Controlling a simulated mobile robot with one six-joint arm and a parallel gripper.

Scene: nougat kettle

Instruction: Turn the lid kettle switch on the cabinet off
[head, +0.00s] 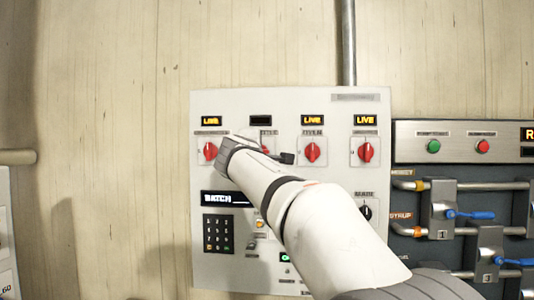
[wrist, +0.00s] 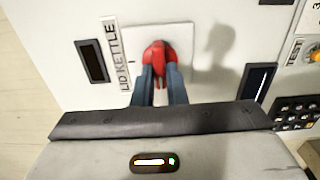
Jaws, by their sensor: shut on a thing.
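The lid kettle switch is a red rotary knob (wrist: 158,57) on a white square plate, beside a label (wrist: 124,68) reading LID KETTLE. My gripper (wrist: 160,76) is shut on this knob, with a blue-grey finger on each side. The small display (wrist: 92,61) by the label is dark. In the head view, my arm hides most of this switch, and its display (head: 261,121) is dark on the pale cabinet panel (head: 290,105). The knob's exact angle is hard to read behind the fingers.
Other red knobs (head: 209,151), (head: 313,151), (head: 366,151) sit in the same row under lit LIVE displays. A keypad (head: 218,233) and a black MODE-like knob (head: 366,210) are lower down. Pipes and blue-handled valves (head: 477,215) stand at the right.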

